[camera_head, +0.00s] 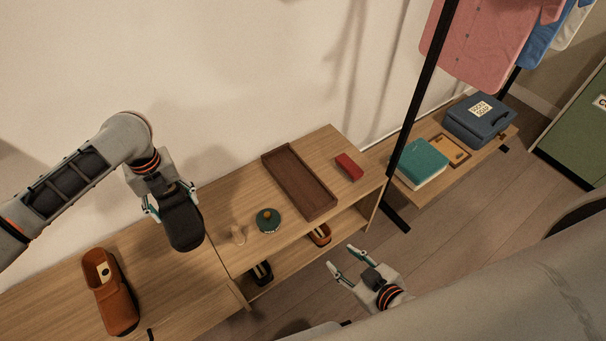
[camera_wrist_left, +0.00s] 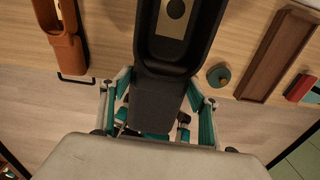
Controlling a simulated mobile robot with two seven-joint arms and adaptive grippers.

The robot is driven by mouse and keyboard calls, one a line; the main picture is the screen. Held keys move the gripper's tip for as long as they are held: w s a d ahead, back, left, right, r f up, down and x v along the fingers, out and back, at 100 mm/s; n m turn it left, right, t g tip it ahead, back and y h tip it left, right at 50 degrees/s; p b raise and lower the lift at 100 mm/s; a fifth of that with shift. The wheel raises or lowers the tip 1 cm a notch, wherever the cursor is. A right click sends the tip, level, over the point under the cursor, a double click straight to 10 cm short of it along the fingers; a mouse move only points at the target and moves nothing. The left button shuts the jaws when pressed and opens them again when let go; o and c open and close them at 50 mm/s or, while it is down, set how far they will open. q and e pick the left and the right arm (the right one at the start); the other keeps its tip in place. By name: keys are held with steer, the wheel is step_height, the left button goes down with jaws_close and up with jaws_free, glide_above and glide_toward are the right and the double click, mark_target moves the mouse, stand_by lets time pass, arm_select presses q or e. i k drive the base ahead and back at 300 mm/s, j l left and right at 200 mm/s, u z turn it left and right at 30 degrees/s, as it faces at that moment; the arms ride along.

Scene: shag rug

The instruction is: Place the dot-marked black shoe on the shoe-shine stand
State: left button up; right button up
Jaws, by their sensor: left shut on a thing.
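My left gripper (camera_head: 174,200) is shut on a black shoe (camera_head: 183,228) and holds it above the wooden bench top. My right gripper (camera_head: 345,261) is open and empty, in front of the bench's right part.
A brown shoe (camera_head: 118,305) with a dotted insole stands on the bench at left. A green tin (camera_head: 268,221), a dark brown tray (camera_head: 279,158) and a red block (camera_head: 349,167) are on the right part. A black rack post (camera_head: 420,98) stands to the right.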

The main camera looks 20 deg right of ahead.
mark_target(298, 179)
steer(key=i+l, duration=0.1)
steer(key=l, duration=0.35)
steer(key=i+l, duration=0.1)
steer(key=l, duration=0.4)
steer(key=i+l, duration=0.1)
steer(key=l, duration=0.35)
steer(key=i+l, duration=0.1)
steer(key=l, duration=0.35)
